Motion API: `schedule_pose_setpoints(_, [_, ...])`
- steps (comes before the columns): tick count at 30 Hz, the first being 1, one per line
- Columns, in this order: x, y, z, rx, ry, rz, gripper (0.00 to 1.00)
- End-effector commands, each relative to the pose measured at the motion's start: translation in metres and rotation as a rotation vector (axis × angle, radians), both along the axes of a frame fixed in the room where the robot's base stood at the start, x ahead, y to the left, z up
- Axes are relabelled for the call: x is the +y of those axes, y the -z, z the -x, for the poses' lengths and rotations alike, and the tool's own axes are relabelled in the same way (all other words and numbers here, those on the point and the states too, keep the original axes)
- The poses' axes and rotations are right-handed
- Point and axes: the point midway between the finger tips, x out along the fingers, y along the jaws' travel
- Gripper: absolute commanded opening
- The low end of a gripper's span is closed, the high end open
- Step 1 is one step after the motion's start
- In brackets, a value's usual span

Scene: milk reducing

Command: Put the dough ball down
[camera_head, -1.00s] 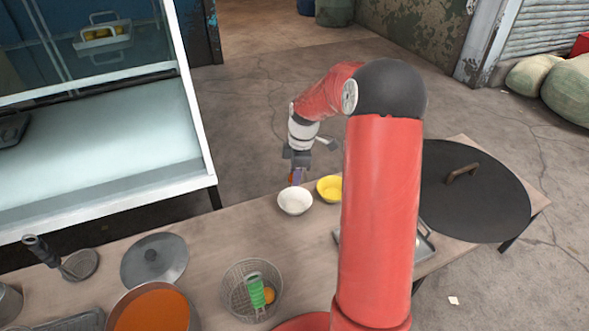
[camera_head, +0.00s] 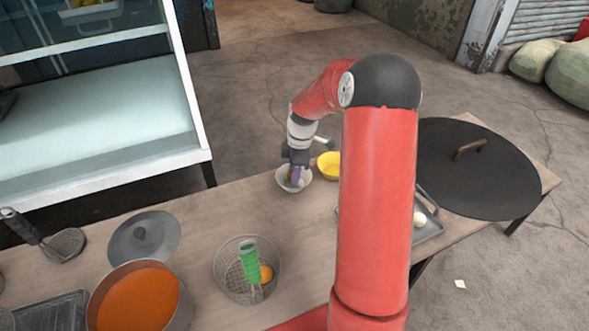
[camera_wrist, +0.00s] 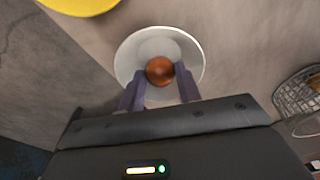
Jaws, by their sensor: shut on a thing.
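A brown dough ball (camera_wrist: 160,70) sits between the two purple fingers of my gripper (camera_wrist: 160,76), which is shut on it. In the wrist view the ball appears within the rim of a white bowl (camera_wrist: 194,50). In the head view my gripper (camera_head: 293,178) points down with its fingertips at the white bowl (camera_head: 304,184), and the ball is mostly hidden by the fingers. I cannot tell whether the ball touches the bowl's bottom.
A yellow bowl (camera_head: 329,165) stands close beside the white one. A tray (camera_head: 432,226) and large dark round lid (camera_head: 478,190) lie right, partly behind my arm.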

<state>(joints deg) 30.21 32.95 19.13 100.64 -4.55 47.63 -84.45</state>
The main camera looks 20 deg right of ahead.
Motion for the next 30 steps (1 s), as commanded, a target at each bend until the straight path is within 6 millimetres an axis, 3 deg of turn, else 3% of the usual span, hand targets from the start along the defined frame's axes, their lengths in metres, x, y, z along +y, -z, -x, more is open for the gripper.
schedule_pose_setpoints(5, [0.0000,-0.0005,0.0000,0.000,0.000,0.000,0.23])
schedule_pose_setpoints(6, [-0.0001,-0.0005,0.0000,0.000,0.000,0.000,0.39])
schedule_pose_setpoints(11, [0.0000,-0.0004,0.0000,0.000,0.000,0.000,0.59])
schedule_pose_setpoints(30, [0.0000,-0.0025,-0.0001,0.000,0.000,0.000,0.59])
